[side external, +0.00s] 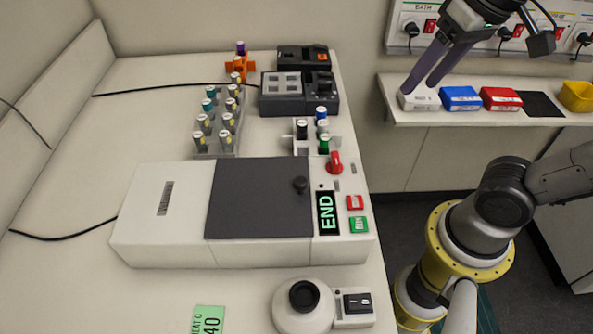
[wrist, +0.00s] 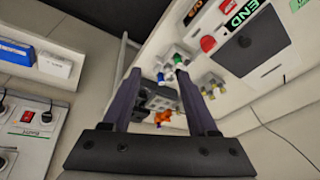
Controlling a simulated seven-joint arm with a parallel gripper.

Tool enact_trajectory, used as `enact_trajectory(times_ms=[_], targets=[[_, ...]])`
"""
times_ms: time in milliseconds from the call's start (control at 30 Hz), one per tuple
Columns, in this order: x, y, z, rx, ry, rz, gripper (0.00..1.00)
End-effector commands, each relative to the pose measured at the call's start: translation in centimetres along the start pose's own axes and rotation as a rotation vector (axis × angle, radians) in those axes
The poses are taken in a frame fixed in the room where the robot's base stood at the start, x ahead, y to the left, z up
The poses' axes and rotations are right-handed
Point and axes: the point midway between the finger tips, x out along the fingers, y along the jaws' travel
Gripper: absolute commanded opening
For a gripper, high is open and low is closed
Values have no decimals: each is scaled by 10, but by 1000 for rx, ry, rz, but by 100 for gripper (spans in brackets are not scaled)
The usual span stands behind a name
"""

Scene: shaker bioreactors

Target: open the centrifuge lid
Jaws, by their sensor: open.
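The centrifuge (side external: 165,225) is a wide white box on the bench with a dark grey lid (side external: 255,200). The lid lies flat and closed, with a round black knob (side external: 299,185) near its right edge. A display reading END (side external: 327,213) sits right of the lid, beside a red and a green button. In the wrist view the grey lid (wrist: 250,48) shows at upper right. My gripper (side external: 418,88) is open and empty, at upper right in the side view near the wall shelf, well away from the lid. Its two fingers (wrist: 157,78) show in the wrist view.
A rack of vials (side external: 215,140) and a dark device (side external: 300,95) stand behind the centrifuge. A small vial holder (side external: 318,140) is near the red knob (side external: 335,162). A white round device (side external: 304,305) is in front. The wall shelf (side external: 450,115) holds coloured boxes.

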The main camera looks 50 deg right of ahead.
Motion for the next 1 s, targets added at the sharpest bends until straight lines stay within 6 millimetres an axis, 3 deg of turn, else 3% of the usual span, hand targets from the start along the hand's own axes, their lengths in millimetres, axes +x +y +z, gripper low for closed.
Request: enact_trajectory(times_ms=[100,267,400,533,700,867,1000], targets=[[-14,-35,-22,4,-84,5,59],[-22,-95,-41,-33,-189,32,59],[-16,-150,-43,-119,-258,59,59],[-4,-190,-34,-219,-293,69,59],[10,-209,-18,-287,-325,89,59],[19,-208,-13,-293,-326,87,59],[41,-204,-6,-292,-327,90,59]])
